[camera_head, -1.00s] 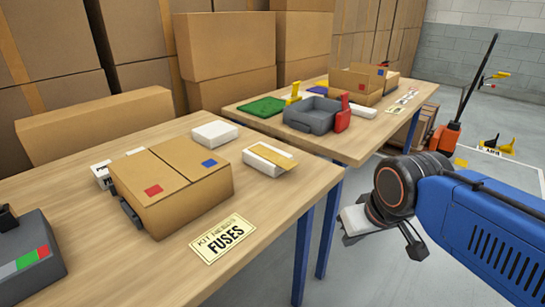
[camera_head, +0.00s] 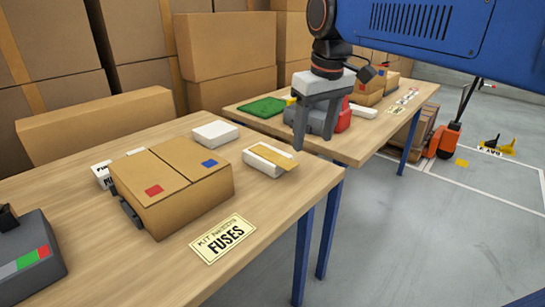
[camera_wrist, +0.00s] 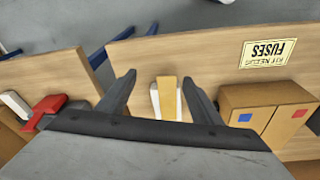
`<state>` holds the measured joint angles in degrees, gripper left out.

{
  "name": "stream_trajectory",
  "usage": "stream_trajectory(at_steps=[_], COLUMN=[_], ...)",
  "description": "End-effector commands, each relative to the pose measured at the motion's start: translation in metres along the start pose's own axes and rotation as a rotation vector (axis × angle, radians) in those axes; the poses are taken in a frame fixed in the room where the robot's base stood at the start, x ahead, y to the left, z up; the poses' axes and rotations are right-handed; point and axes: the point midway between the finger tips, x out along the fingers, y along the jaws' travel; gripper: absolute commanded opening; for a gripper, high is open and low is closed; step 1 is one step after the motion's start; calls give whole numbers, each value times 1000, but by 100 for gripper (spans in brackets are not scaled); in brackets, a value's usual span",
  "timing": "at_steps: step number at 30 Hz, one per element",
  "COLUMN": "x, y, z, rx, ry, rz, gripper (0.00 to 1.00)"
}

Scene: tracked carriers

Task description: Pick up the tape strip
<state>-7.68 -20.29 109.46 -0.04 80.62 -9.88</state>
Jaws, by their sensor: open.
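The tape strip (camera_head: 276,155) is a flat tan strip lying on top of a white block (camera_head: 262,162) near the right edge of the near table. One end of the strip overhangs the block. My gripper (camera_head: 313,142) is open and empty, fingers pointing down, above and to the right of the strip in the head view. In the wrist view the strip (camera_wrist: 166,96) lies between the two open fingers (camera_wrist: 160,79) in the picture, with the white block showing on both sides of it. The gripper appears apart from both.
A cardboard box (camera_head: 172,185) with red and blue squares stands left of the strip on the near table (camera_head: 110,270). A white block (camera_head: 215,133) lies behind it, and a fuses label (camera_head: 223,238) in front. The far table holds a green mat (camera_head: 262,107).

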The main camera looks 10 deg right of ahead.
Motion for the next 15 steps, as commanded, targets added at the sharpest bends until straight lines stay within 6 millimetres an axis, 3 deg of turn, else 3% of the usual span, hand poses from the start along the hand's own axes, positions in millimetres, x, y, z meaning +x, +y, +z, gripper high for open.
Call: stream_trajectory(at_steps=[1, 9, 15], x=[-9, -49, -65], y=[-2, -14, -22], z=[-18, -94, -130], rx=[-23, -145, -208], ry=[-17, -108, -155], rz=[-5, -32, -46], gripper=[59, 59, 59])
